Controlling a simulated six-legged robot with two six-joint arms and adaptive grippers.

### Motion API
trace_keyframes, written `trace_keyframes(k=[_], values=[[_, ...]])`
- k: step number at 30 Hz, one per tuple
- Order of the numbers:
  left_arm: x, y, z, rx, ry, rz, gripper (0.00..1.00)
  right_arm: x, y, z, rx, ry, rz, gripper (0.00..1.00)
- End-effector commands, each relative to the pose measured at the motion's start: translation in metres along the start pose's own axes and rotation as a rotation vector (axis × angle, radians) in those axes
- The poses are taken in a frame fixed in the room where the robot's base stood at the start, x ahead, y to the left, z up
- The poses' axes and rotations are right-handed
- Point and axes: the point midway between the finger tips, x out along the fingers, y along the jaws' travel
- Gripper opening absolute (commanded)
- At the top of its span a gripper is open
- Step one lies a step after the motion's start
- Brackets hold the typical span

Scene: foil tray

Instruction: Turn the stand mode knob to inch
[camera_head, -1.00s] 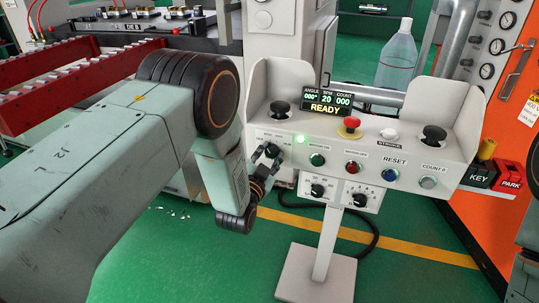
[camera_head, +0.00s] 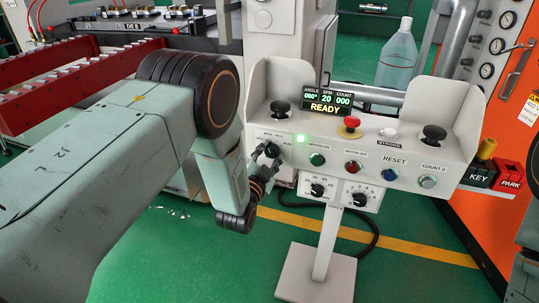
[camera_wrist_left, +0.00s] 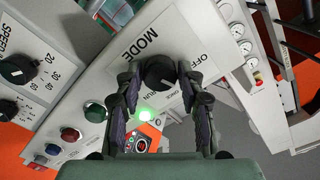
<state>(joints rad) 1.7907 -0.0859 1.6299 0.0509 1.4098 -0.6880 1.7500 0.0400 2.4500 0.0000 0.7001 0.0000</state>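The black mode knob (camera_wrist_left: 160,73) shows in the left wrist view on the white panel of the stand (camera_head: 340,160), next to the word MODE. An OFF label is readable beside it; other labels are partly hidden, and the knob's exact setting is hard to read. My left gripper (camera_wrist_left: 159,76) has its two fingers spread on either side of the knob, with narrow gaps seeming to show. In the head view my left gripper (camera_head: 268,158) is at the left end of the panel and hides the knob. My right gripper is out of view.
A lit green lamp (camera_head: 301,138) is close to the left gripper. The panel also has a red mushroom button (camera_head: 349,124), several push buttons and two lower dials. A clear bottle (camera_head: 397,58) stands behind it. Key blocks (camera_head: 480,174) are at the right.

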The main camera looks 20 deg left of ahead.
Motion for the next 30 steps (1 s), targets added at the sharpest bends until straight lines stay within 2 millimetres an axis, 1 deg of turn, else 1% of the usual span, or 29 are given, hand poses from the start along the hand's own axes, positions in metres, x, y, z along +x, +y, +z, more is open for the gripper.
trace_keyframes(k=[1,6,14,17,20,23,30], values=[[0.0,0.0,0.0,0.0,0.0,0.0,0.45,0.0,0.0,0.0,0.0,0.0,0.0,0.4],[0.0,0.0,0.0,0.0,0.0,0.0,0.58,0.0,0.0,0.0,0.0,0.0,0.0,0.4],[0.0,0.0,0.0,-0.001,0.0,0.0,0.58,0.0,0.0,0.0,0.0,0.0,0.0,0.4],[-0.004,0.0,0.0,-0.001,0.0,0.0,0.58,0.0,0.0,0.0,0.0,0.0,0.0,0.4],[-0.015,0.0,0.0,0.0,-0.001,0.002,0.58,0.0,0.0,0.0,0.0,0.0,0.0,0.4],[-0.031,0.001,0.0,0.0,-0.002,0.003,0.58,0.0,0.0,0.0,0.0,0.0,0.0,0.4],[-0.077,0.001,0.0,0.001,-0.002,0.004,0.58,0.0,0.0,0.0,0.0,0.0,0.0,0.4]])
